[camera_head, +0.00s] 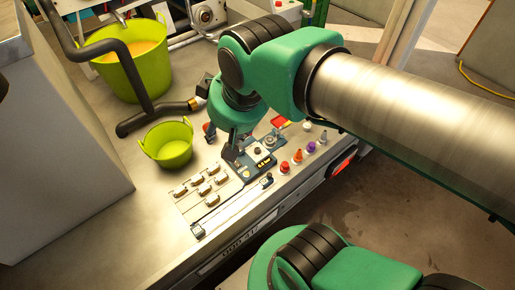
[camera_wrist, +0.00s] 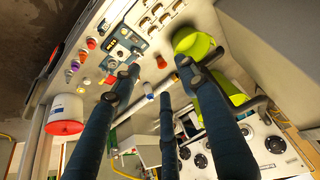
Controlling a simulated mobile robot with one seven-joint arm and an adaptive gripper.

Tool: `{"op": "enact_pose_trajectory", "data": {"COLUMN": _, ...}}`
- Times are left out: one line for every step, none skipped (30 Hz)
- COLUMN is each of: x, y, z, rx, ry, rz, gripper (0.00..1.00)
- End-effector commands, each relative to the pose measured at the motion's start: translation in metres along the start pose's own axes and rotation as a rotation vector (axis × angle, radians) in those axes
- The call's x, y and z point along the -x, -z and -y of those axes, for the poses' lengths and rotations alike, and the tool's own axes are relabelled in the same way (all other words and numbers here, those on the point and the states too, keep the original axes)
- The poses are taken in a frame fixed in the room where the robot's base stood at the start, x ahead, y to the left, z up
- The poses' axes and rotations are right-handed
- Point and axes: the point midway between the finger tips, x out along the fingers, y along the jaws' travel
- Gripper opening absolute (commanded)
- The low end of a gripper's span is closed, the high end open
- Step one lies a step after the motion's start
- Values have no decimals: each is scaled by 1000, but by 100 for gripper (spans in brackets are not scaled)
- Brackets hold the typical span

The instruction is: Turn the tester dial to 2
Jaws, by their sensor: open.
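The tester (camera_head: 264,167) is a small blue-grey box with a lit display, lying on the grey bench top. A round knob that looks like its dial (camera_head: 260,151) is on its face; the number it points to is too small to read. The tester also shows at the upper left of the wrist view (camera_wrist: 124,50). My gripper (camera_head: 238,162) is just left of the tester in the head view, pointing down and partly hidden by my wrist. In the wrist view its dark fingers (camera_wrist: 157,72) are spread apart, with nothing between them; one fingertip overlaps the tester's lower edge.
A small green bucket (camera_head: 168,155) and a larger one (camera_head: 130,78) stand behind left, beside a black pipe (camera_head: 147,105).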

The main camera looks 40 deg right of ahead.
Motion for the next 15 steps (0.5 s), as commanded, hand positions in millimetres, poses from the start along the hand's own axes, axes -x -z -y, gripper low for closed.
{"op": "enact_pose_trajectory", "data": {"x": -7, "y": 7, "z": -4, "rx": -1, "ry": -5, "rz": 15, "gripper": 43}}
{"op": "enact_pose_trajectory", "data": {"x": -11, "y": 11, "z": -7, "rx": -1, "ry": -8, "rz": 23, "gripper": 43}}
{"op": "enact_pose_trajectory", "data": {"x": -17, "y": 17, "z": -11, "rx": 0, "ry": -11, "rz": 34, "gripper": 43}}
{"op": "enact_pose_trajectory", "data": {"x": -22, "y": 21, "z": -14, "rx": 0, "ry": -14, "rz": 44, "gripper": 43}}
{"op": "enact_pose_trajectory", "data": {"x": -27, "y": 26, "z": -18, "rx": 1, "ry": -17, "rz": 53, "gripper": 43}}
{"op": "enact_pose_trajectory", "data": {"x": -35, "y": 32, "z": -23, "rx": 2, "ry": -21, "rz": 65, "gripper": 43}}
{"op": "enact_pose_trajectory", "data": {"x": -41, "y": 37, "z": -27, "rx": 2, "ry": -23, "rz": 74, "gripper": 43}}
{"op": "enact_pose_trajectory", "data": {"x": -47, "y": 42, "z": -31, "rx": 2, "ry": -26, "rz": 85, "gripper": 43}}
{"op": "enact_pose_trajectory", "data": {"x": -56, "y": 47, "z": -36, "rx": 4, "ry": -29, "rz": 98, "gripper": 43}}
{"op": "enact_pose_trajectory", "data": {"x": -62, "y": 51, "z": -41, "rx": 3, "ry": -31, "rz": 108, "gripper": 43}}
{"op": "enact_pose_trajectory", "data": {"x": -69, "y": 56, "z": -45, "rx": 4, "ry": -33, "rz": 116, "gripper": 43}}
{"op": "enact_pose_trajectory", "data": {"x": -78, "y": 60, "z": -51, "rx": 5, "ry": -35, "rz": 129, "gripper": 43}}
{"op": "enact_pose_trajectory", "data": {"x": -86, "y": 64, "z": -56, "rx": 5, "ry": -36, "rz": 139, "gripper": 43}}
{"op": "enact_pose_trajectory", "data": {"x": -93, "y": 67, "z": -61, "rx": 6, "ry": -38, "rz": 149, "gripper": 43}}
{"op": "enact_pose_trajectory", "data": {"x": -103, "y": 71, "z": -68, "rx": 7, "ry": -39, "rz": 162, "gripper": 43}}
